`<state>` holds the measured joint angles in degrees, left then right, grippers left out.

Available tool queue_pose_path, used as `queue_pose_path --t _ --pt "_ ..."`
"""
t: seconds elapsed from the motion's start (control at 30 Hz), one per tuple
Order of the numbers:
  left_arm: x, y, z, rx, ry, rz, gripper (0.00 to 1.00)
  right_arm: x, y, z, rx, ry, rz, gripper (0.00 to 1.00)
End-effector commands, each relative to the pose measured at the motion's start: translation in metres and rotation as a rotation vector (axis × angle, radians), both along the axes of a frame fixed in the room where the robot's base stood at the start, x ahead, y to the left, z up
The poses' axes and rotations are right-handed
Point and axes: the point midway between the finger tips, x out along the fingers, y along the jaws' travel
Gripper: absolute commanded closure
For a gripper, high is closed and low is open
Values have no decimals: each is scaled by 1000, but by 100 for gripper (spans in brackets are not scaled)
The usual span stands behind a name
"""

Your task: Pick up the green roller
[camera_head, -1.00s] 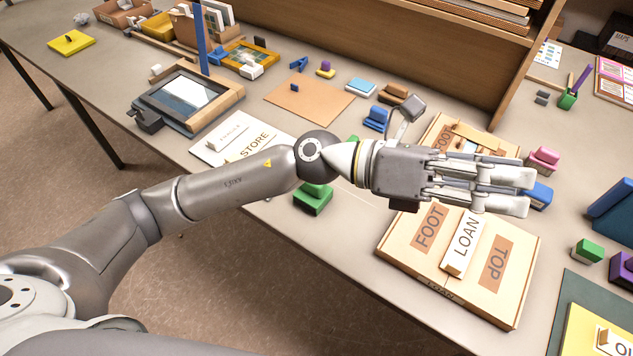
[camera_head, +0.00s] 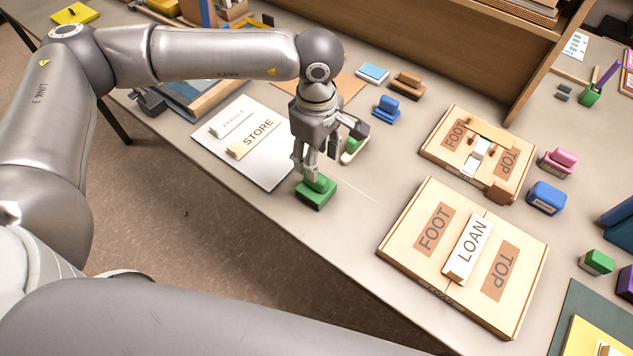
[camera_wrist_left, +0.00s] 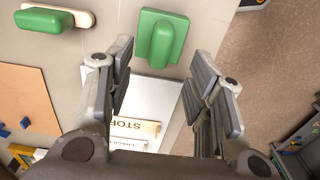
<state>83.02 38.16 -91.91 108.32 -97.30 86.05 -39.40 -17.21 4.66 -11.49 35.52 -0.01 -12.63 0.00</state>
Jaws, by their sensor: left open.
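A green piece with a raised handle (camera_head: 316,193) sits on the table near its front edge; it also shows in the left wrist view (camera_wrist_left: 160,38). My left gripper (camera_head: 308,172) points down just above it, open and empty. In the left wrist view the gripper's fingers (camera_wrist_left: 162,66) are spread on either side of the line to this piece. A second green-topped piece with a cream base (camera_head: 354,148) stands just behind the gripper, and shows at the upper left of the wrist view (camera_wrist_left: 45,20). I cannot tell for certain which is the roller. My right gripper is out of view.
A blue stamp (camera_head: 385,108) stands further back. Table between the green piece and the LOAN box is clear.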

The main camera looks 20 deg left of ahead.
Motion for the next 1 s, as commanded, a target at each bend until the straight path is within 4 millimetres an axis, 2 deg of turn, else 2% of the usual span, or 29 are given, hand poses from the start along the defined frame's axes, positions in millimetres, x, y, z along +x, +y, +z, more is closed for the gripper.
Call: queue_pose_path --t 0.33,0.6,0.9,1.0 --pt "-1 0 -28 -2 4 -1 52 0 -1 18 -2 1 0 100" --pt "-1 1 -63 -3 3 1 52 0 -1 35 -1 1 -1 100" --pt "-1 1 -70 -4 0 0 52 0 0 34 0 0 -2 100" --pt "-1 1 -70 -4 0 0 65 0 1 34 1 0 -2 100"
